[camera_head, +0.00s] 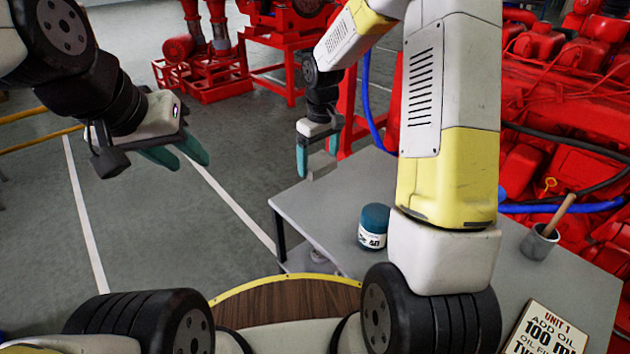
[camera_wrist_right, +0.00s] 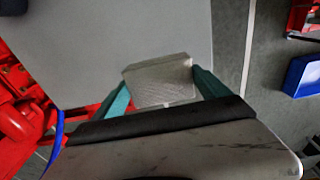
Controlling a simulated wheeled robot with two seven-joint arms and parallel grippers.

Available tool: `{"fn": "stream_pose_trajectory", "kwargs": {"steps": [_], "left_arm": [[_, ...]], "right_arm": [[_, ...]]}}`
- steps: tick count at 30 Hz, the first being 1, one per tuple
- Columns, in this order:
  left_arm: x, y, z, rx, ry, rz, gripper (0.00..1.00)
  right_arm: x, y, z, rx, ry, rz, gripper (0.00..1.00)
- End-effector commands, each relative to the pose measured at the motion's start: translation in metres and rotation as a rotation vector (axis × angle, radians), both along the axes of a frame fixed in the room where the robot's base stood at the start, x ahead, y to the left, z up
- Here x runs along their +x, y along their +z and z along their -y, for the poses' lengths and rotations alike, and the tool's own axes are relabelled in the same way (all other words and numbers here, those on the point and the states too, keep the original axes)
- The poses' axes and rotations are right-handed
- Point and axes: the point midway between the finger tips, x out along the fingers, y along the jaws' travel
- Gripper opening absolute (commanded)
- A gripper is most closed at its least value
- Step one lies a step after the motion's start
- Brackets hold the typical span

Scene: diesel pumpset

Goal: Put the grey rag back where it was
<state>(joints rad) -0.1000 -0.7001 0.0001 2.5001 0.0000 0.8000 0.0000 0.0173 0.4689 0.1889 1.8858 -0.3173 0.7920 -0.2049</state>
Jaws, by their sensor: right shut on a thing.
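The grey rag (camera_head: 321,164) is a small pale folded block at the far edge of the grey table (camera_head: 325,220). My right gripper (camera_head: 319,168) points down and is shut on it, one teal finger on each side. In the right wrist view the rag (camera_wrist_right: 160,82) sits between the fingertips, with the grey tabletop (camera_wrist_right: 150,35) beyond it. I cannot tell whether the rag touches the tabletop. My left gripper (camera_head: 188,160) is open and empty over the floor, left of the table, with a gap between its teal fingertips.
On the table are a teal-lidded jar (camera_head: 373,227), a grey cup (camera_head: 540,242) holding a wooden-handled tool, and an oil sign (camera_head: 547,332). Red machinery (camera_head: 570,150) and a blue hose (camera_head: 565,208) stand along the right. A blue bin (camera_wrist_right: 302,75) shows in the right wrist view.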

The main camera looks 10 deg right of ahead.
Motion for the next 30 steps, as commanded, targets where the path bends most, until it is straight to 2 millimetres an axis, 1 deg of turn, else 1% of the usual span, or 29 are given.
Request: {"fn": "stream_pose_trajectory", "kwargs": {"steps": [2,4,9,12,17,24,30], "left_arm": [[0.000,0.000,0.000,0.000,0.000,0.000,0.36],[0.000,0.000,0.000,0.000,0.000,0.000,0.36],[0.000,0.000,0.000,0.000,0.000,0.000,0.36],[0.000,0.000,0.000,0.000,0.000,0.000,0.36],[0.000,0.000,0.000,0.000,0.000,0.000,0.36],[0.000,0.000,0.000,0.000,0.000,0.000,0.36],[0.000,0.000,0.000,0.000,0.000,0.000,0.36]], "right_arm": [[-0.009,0.005,0.006,-0.019,0.006,-0.029,0.53],[-0.013,0.001,0.009,-0.027,0.009,-0.044,0.53],[-0.015,-0.032,0.009,-0.030,0.011,-0.052,0.53],[-0.015,-0.047,0.009,-0.030,0.012,-0.050,0.53],[-0.014,-0.058,0.009,-0.028,0.010,-0.048,0.53],[-0.015,-0.089,0.009,-0.028,0.011,-0.048,0.53],[-0.014,-0.092,0.009,-0.028,0.010,-0.046,0.53]]}}
